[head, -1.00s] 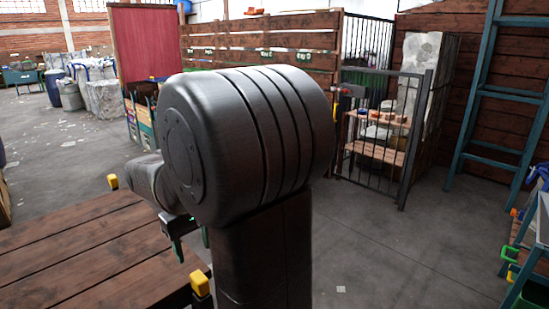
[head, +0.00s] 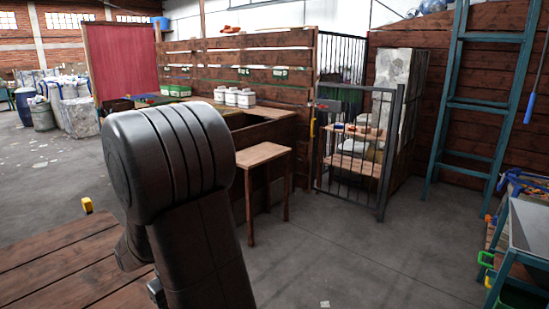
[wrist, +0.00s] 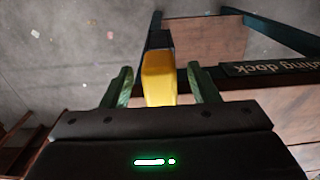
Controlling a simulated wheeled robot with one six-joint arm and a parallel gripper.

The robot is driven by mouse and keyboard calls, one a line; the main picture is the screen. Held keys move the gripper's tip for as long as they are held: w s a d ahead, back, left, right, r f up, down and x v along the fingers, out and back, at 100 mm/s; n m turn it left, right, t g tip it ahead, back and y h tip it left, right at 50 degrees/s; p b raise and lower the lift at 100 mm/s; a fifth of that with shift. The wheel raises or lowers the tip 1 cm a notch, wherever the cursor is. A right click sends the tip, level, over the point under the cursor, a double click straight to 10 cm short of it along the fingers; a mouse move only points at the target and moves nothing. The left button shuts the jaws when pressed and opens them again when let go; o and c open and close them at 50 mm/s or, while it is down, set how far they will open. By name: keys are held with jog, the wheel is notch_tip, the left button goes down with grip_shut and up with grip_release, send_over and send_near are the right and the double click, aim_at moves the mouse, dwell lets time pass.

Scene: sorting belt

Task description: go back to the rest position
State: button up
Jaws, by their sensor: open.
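My gripper (wrist: 160,88) shows in the wrist view with its two green fingers spread apart. No held object can be made out. A yellow corner piece (wrist: 159,78) on a dark post shows between the fingers in the picture; I cannot tell how far beyond them it lies. In the head view my dark arm stands at the left of centre, and the gripper is hidden behind it.
A plank table (head: 65,262) with a yellow corner cap (head: 87,205) lies at the lower left. A wooden stand (head: 262,155), a barred gate (head: 352,145) and a teal ladder (head: 443,125) stand further off. The floor (head: 330,255) at centre right is clear.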

jog(key=shift+f, duration=0.15)
jog(key=shift+f+b, duration=0.4)
jog(key=shift+b, duration=0.2)
notch_tip(320, 180, up, 14)
notch_tip(320, 180, down, 14)
jog(key=shift+f, duration=0.2)
notch_tip(320, 180, up, 10)
jog(key=p, duration=0.7)
jog(key=shift+p, duration=0.35)
